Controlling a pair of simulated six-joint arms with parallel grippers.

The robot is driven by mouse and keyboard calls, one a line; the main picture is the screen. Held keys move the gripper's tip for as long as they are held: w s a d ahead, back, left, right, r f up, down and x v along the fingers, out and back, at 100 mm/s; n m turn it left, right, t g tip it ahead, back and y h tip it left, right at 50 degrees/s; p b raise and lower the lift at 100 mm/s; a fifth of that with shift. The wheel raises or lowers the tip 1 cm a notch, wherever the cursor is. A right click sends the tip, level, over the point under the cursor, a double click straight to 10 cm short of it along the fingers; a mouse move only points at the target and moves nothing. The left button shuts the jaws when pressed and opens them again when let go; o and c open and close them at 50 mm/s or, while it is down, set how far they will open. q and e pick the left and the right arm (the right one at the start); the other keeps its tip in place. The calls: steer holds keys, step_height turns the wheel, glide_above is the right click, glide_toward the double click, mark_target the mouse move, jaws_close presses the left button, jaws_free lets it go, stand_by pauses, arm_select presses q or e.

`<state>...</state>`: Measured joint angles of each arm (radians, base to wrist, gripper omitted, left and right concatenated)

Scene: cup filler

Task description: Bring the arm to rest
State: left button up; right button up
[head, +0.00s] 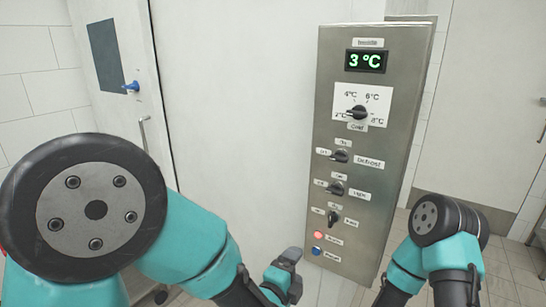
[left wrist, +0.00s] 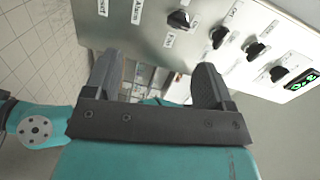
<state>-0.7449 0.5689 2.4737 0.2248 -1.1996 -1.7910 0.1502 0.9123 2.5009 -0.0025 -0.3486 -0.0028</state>
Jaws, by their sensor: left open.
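My left gripper (head: 287,274) is near the bottom of the head view, just left of the lower end of a steel control panel (head: 388,125). In the left wrist view its two fingers (left wrist: 156,78) stand apart with nothing between them, and the panel (left wrist: 215,15) is above and beyond them. I cannot tell from the head view how far the fingertips are from the panel. My right arm (head: 437,225) shows at the lower right of the head view; its gripper is out of the picture.
The panel carries a green 3 °C display (head: 366,61), a temperature knob (head: 356,112), several black switches, a red button (head: 318,236) and a blue button (head: 316,251). Tiled floor (head: 508,262) shows at right.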

arm_select(q)
steer(key=w+a+f+n+g+y, duration=0.1)
steer(key=a+f+n+g+y, duration=0.15)
steer(key=a+f+n, duration=0.6)
steer(key=w+a+f+n+g+y, duration=0.1)
steer(key=a+f+n+g+y, duration=0.15)
steer(key=a+f, duration=0.6)
steer(key=s+a+f+n+g, duration=0.4)
steer(key=s+a+f+n, duration=0.1)
steer(key=f, duration=0.5)
steer(key=s+a+f+n+g, duration=0.4)
steer(key=s+a+f+n, duration=0.2)
steer(key=s+f+n, duration=0.2)
steer(key=shift+s+a+f+n, duration=0.3)
steer(key=shift+f+n, duration=0.3)
steer(key=shift+f, duration=0.3)
